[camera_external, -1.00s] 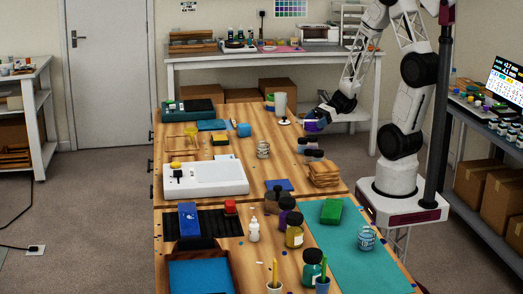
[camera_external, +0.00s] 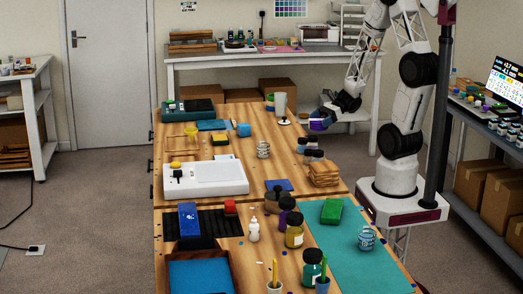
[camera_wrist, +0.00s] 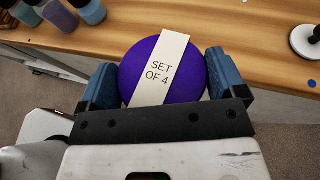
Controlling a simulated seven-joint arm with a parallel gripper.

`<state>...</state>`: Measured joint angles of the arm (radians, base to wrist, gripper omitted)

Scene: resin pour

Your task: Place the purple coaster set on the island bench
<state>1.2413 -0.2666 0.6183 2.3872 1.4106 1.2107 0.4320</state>
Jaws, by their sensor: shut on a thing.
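The purple coaster set (camera_wrist: 138,62) is a round purple stack with a pale band reading "SET OF 4". My gripper (camera_wrist: 163,76) is shut on it, with one blue finger on each side. In the external view, the coaster set (camera_external: 317,125) shows as a small purple patch under my gripper (camera_external: 321,118), at the right edge of the island bench (camera_external: 240,160). In the wrist view, the coaster set overlaps the wooden bench edge (camera_wrist: 262,72). I cannot tell its exact height above the bench top.
Dark-capped bottles (camera_external: 312,150) and a stack of wooden pieces (camera_external: 325,174) stand along the bench's right side. A white cup (camera_external: 281,104) and a round white stand (camera_external: 285,122) are behind. A glass jar (camera_external: 263,149) stands mid-bench, with bare wood around it.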

